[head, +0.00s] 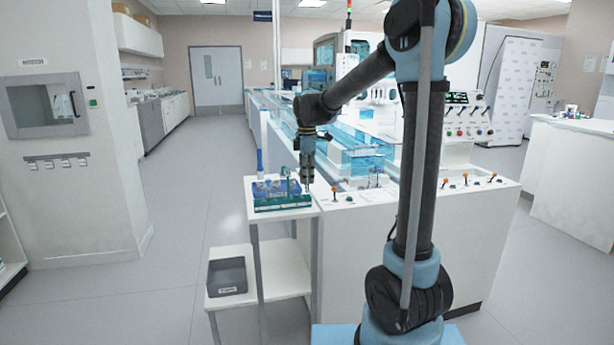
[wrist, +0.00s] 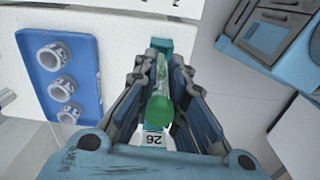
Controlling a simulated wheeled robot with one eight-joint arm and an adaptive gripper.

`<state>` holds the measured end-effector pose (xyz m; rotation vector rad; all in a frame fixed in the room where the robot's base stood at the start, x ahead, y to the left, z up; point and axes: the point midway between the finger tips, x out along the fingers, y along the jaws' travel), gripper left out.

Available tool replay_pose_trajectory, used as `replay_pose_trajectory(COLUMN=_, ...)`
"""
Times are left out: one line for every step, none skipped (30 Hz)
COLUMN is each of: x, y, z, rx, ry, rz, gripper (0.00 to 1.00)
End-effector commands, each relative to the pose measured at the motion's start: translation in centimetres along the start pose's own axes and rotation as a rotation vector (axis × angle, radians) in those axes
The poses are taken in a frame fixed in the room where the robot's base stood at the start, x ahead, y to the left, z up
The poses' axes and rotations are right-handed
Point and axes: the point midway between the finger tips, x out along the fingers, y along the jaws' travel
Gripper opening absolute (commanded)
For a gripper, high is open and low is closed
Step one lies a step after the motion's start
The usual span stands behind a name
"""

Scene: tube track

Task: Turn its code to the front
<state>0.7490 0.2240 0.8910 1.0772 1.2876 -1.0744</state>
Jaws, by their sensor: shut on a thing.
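In the wrist view, my gripper (wrist: 160,85) is shut on a clear tube (wrist: 161,75) with a green cap (wrist: 160,109). The fingers flank the tube on both sides. A white patch marked 26 (wrist: 154,139) shows beside the cap; I cannot tell whether it belongs to the tube. No code can be made out on the visible part of the tube. In the head view, my gripper (head: 307,180) hangs at the right end of a small white stand, beside a green rack (head: 285,203). The held tube is too small to make out there.
A blue tray (wrist: 94,75) holds three white ring-shaped holders (wrist: 62,88). The white counter (head: 345,196) with levers is at right.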

Motion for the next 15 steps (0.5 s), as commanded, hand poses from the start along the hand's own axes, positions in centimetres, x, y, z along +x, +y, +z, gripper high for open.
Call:
replay_pose_trajectory(x=0.2, y=0.0, z=0.0, rx=0.000, ry=0.000, rz=0.000, gripper=0.00)
replay_pose_trajectory(x=0.2, y=0.0, z=0.0, rx=0.000, ry=0.000, rz=0.000, gripper=0.00)
replay_pose_trajectory(x=0.4, y=0.0, z=0.0, rx=0.000, ry=0.000, rz=0.000, gripper=0.00)
replay_pose_trajectory(x=0.5, y=0.0, z=0.0, rx=0.000, ry=0.000, rz=0.000, gripper=0.00)
replay_pose_trajectory(x=0.6, y=0.0, z=0.0, rx=0.000, ry=0.000, rz=0.000, gripper=0.00)
replay_pose_trajectory(x=0.7, y=0.0, z=0.0, rx=0.000, ry=0.000, rz=0.000, gripper=0.00)
replay_pose_trajectory(x=0.8, y=0.0, z=0.0, rx=0.000, ry=0.000, rz=0.000, gripper=0.00)
replay_pose_trajectory(x=0.9, y=0.0, z=0.0, rx=0.000, ry=0.000, rz=0.000, gripper=0.00)
replay_pose_trajectory(x=1.0, y=0.0, z=0.0, rx=0.000, ry=0.000, rz=0.000, gripper=0.00)
replay_pose_trajectory(x=1.1, y=0.0, z=0.0, rx=0.000, ry=0.000, rz=0.000, gripper=0.00)
replay_pose_trajectory(x=1.2, y=0.0, z=0.0, rx=0.000, ry=0.000, rz=0.000, gripper=0.00)
replay_pose_trajectory(x=1.4, y=0.0, z=0.0, rx=0.000, ry=0.000, rz=0.000, gripper=0.00)
replay_pose_trajectory(x=1.4, y=0.0, z=0.0, rx=0.000, ry=0.000, rz=0.000, gripper=0.00)
replay_pose_trajectory(x=1.5, y=0.0, z=0.0, rx=0.000, ry=0.000, rz=0.000, gripper=0.00)
replay_pose_trajectory(x=1.6, y=0.0, z=0.0, rx=0.000, ry=0.000, rz=0.000, gripper=0.00)
